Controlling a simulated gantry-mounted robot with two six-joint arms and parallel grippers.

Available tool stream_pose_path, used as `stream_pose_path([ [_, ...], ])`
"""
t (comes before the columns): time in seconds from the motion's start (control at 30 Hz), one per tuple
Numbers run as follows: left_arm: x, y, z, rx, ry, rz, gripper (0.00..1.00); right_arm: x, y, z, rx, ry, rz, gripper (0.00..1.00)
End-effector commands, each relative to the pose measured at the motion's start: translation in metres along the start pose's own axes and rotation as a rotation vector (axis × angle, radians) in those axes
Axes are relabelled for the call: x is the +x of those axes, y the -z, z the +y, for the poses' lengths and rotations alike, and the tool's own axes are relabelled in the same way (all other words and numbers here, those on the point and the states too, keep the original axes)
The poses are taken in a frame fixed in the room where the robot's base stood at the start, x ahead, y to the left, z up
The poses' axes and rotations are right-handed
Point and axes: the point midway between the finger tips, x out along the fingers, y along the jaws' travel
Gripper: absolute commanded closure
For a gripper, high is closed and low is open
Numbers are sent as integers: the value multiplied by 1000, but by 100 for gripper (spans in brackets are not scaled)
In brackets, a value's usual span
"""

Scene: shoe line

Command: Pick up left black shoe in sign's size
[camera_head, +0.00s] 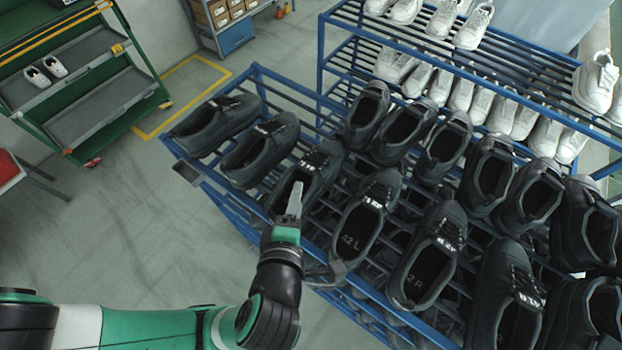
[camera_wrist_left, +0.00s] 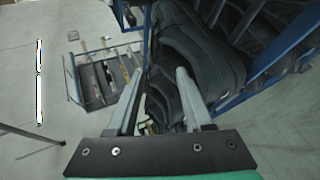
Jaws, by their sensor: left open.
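Several black shoes stand in rows on a blue rack (camera_head: 290,88). One black shoe (camera_head: 362,222) shows "42 L" on its insole. The black shoe to its right (camera_head: 427,262) shows a partly cut-off "2 R". In the left wrist view the fingers (camera_wrist_left: 160,76) are apart, with a black shoe (camera_wrist_left: 200,50) beyond and beside the right finger. I cannot tell whether they touch. No size sign is legible. My right gripper is not in view.
White shoes (camera_head: 475,27) stand on a second blue rack behind. A green cart (camera_head: 92,90) with a pair of small white shoes (camera_head: 45,71) is at the upper left. Boxes (camera_head: 222,12) are at the back.

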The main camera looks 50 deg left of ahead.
Motion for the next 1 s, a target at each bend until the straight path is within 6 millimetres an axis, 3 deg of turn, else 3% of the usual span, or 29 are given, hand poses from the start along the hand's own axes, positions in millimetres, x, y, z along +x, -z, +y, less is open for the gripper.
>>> stream_pose_path([
  [0.33, 51, 2, 1, -4, -2, 7, 49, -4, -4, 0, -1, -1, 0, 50],
  [0.57, 61, 1, 2, -6, -3, 3, 49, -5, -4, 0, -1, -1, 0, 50],
  [0.83, 105, 2, 1, -6, -2, 7, 49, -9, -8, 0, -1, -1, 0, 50],
  [1.0, 117, 1, 2, -7, -3, 2, 49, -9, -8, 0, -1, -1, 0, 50],
])
